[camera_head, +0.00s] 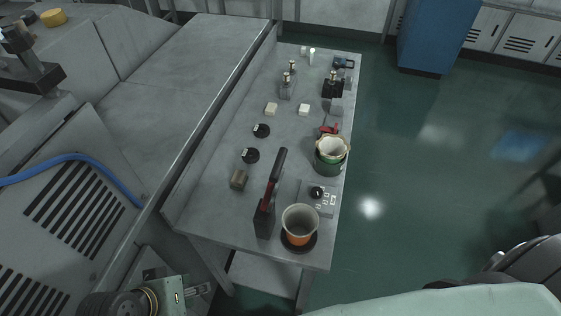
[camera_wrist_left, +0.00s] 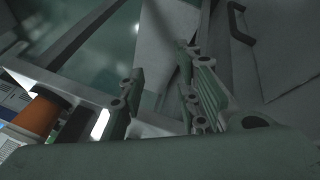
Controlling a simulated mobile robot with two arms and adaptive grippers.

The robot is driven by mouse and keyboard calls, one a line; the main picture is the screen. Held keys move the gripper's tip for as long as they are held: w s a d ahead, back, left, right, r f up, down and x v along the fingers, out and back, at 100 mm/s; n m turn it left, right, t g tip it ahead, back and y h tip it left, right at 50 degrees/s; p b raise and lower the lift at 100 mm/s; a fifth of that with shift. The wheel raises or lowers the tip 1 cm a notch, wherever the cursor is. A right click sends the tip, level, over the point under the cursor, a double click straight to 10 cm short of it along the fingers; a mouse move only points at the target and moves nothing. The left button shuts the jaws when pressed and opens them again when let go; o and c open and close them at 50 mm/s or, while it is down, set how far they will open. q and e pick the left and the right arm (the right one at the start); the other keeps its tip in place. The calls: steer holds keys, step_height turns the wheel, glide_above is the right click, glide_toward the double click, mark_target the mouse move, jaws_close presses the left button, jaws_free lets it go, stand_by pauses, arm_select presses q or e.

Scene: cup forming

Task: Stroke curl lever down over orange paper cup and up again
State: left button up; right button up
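The orange paper cup (camera_head: 298,238) has a pale upper wall and stands upright on a round black base (camera_head: 313,245) at the near end of the bench. Beside it on the left is a black upright stand (camera_head: 264,219) with the curl lever (camera_head: 277,168), red low down and black at the handle, pointing up and away from the cup. My left gripper (camera_head: 202,290) is low at the near left, below the bench edge and apart from lever and cup. In the left wrist view its fingers (camera_wrist_left: 162,95) are spread and empty; the orange cup (camera_wrist_left: 36,118) shows at the left. My right gripper is out of view.
A control box (camera_head: 327,197) with a black knob is behind the cup. A green container with pale cups (camera_head: 330,157) stands at the right edge. A large grey machine (camera_head: 130,95) stands left of the bench.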

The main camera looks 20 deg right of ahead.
arm_select(q)
steer(key=w+d+r+h, duration=0.4)
steer(key=d+r, duration=0.1)
steer(key=d, duration=0.3)
steer(key=g+h, duration=0.7)
steer(key=h, duration=0.2)
glide_toward(278, 161)
steer(key=d+f, duration=0.1)
steer(key=d, duration=0.1)
steer(key=shift+m, duration=0.3)
steer(key=p+x, duration=0.1)
steer(key=x, duration=0.1)
steer(key=p+x, duration=0.1)
steer(key=x, duration=0.2)
steer(key=p+x, duration=0.1)
steer(key=x, duration=0.1)
steer(key=shift+s+d+r, duration=0.15)
steer(key=shift+s+r, duration=0.05)
steer(key=shift+s, duration=0.15)
steer(key=shift+d+f, duration=0.15)
steer(key=shift+d, duration=0.2)
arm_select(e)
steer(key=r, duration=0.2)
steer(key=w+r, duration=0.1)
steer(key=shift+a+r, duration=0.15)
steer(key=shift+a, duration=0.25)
arm_select(q)
steer(key=shift+c, duration=0.5)
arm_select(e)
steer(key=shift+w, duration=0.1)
